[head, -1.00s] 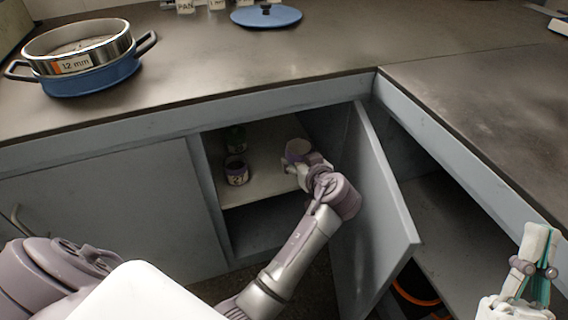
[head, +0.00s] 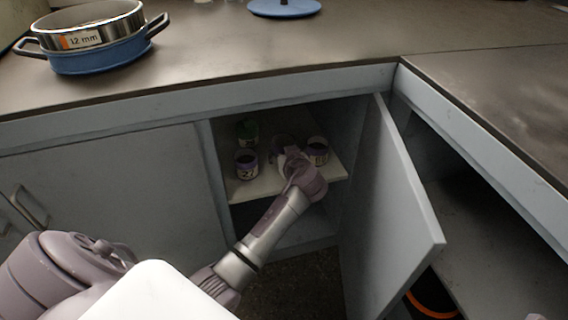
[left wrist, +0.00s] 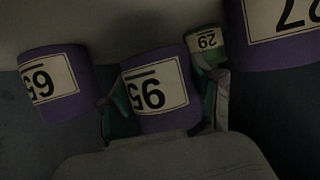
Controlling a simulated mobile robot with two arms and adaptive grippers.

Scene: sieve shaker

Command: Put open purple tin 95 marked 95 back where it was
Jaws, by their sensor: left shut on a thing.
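The purple tin 95 (left wrist: 155,92) is between the fingers of my left gripper (left wrist: 165,103), its label upside down in the left wrist view. In the head view my left gripper (head: 293,160) is inside the open cupboard, shut on this tin (head: 281,144), which is partly hidden behind it. I cannot tell whether the tin's base touches the shelf (head: 262,190). Purple tin 27 (head: 246,164) stands to its left and another purple tin (head: 317,152) to its right. Only a sliver of my right gripper (head: 535,317) shows at the bottom right corner.
A green tin marked 29 (head: 247,132) stands behind tin 27. The open cupboard door (head: 390,210) is close to the right of my left arm. The blue sieve pan (head: 95,60) and a blue lid (head: 284,8) are on the counter (head: 230,50).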

